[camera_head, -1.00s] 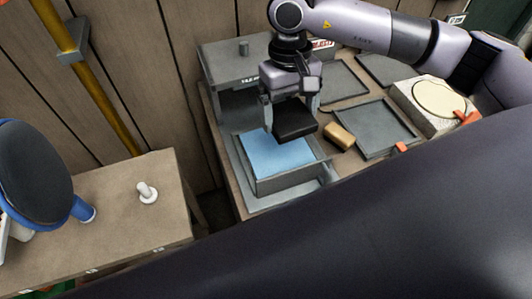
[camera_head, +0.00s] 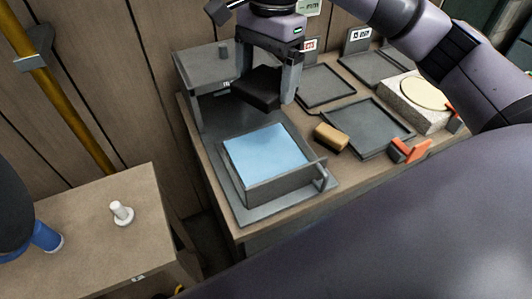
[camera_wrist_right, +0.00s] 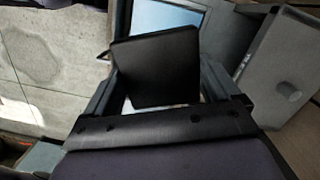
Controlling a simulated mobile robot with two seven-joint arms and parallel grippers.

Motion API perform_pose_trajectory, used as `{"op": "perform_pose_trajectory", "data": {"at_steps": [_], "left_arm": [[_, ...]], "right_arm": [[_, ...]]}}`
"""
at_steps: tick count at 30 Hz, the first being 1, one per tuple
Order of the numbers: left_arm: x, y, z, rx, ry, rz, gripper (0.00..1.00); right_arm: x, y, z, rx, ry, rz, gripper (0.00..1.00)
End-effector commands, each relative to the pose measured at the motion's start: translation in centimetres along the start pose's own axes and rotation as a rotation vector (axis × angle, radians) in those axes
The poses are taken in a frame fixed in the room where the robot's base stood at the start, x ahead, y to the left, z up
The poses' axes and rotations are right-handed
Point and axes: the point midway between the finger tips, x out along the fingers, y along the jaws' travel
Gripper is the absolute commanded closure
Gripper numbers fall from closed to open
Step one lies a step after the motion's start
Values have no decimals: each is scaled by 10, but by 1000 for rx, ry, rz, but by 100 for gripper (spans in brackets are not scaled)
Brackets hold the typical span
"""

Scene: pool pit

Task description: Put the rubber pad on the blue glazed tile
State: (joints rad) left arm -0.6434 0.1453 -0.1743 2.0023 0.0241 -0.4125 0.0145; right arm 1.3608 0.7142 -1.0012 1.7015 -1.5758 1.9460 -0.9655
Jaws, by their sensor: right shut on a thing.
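The rubber pad (camera_head: 257,87) is a black square slab. My right gripper (camera_head: 270,80) is shut on it and holds it in the air, tilted, above and behind the tile. In the right wrist view the pad (camera_wrist_right: 157,68) sits between the fingers and covers part of the blue surface behind it. The blue glazed tile (camera_head: 265,153) lies flat in a grey tray-like fixture (camera_head: 285,186) with raised walls, and its top is bare. My left gripper does not show.
A grey shelf-like box (camera_head: 205,68) stands behind the fixture. A tan block (camera_head: 331,137) and a dark tray (camera_head: 368,128) lie to the right. A stone block with a cream disc (camera_head: 424,94) is farther right. A white peg (camera_head: 121,212) stands on the left table.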

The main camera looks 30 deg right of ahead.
Motion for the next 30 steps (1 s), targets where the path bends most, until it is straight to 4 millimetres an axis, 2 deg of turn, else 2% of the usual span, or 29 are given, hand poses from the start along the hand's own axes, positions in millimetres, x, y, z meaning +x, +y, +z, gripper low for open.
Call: {"op": "perform_pose_trajectory", "data": {"at_steps": [3, 9, 15, 20, 30], "left_arm": [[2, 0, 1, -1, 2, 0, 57], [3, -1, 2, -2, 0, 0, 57], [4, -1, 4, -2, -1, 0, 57], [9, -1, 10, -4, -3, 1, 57], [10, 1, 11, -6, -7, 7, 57]], "right_arm": [[-14, 0, 1, 148, 0, -22, 48], [-31, 0, 2, 333, 0, -42, 48], [-32, 1, 2, 405, 0, -47, 48], [-3, 2, -2, 409, 0, -44, 48], [85, 2, -13, 410, 1, -44, 48]]}}
